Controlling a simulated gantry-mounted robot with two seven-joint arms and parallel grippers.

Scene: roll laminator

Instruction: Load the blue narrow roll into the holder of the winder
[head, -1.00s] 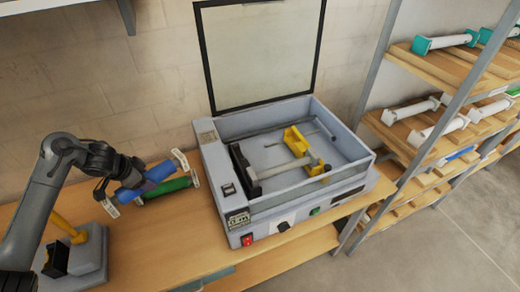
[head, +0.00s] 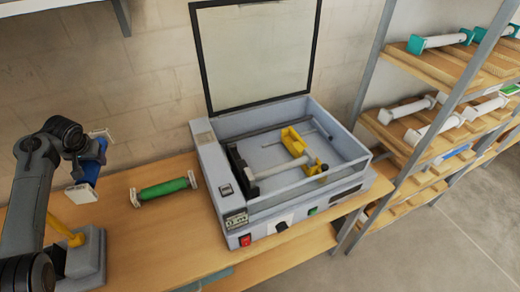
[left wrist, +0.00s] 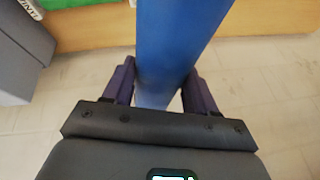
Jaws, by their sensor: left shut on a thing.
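The blue roll (head: 90,170) has white end plates and is held above the left part of the table. In the left wrist view, the blue roll (left wrist: 182,30) runs away from me between the two dark fingers. My left gripper (left wrist: 160,88) is shut on it. In the head view, the arm partly hides the left gripper (head: 93,152). A grey stand with a yellow post (head: 85,258), which looks like the winder, sits on the table below the roll, partly hidden by my arm. My right gripper is not in view.
A green roll (head: 163,189) with white ends lies on the table (head: 150,240). A grey laminator (head: 215,200) with its lid raised stands to its right, holding a white roller and yellow brackets. Shelves (head: 405,150) with several rolls stand at far right.

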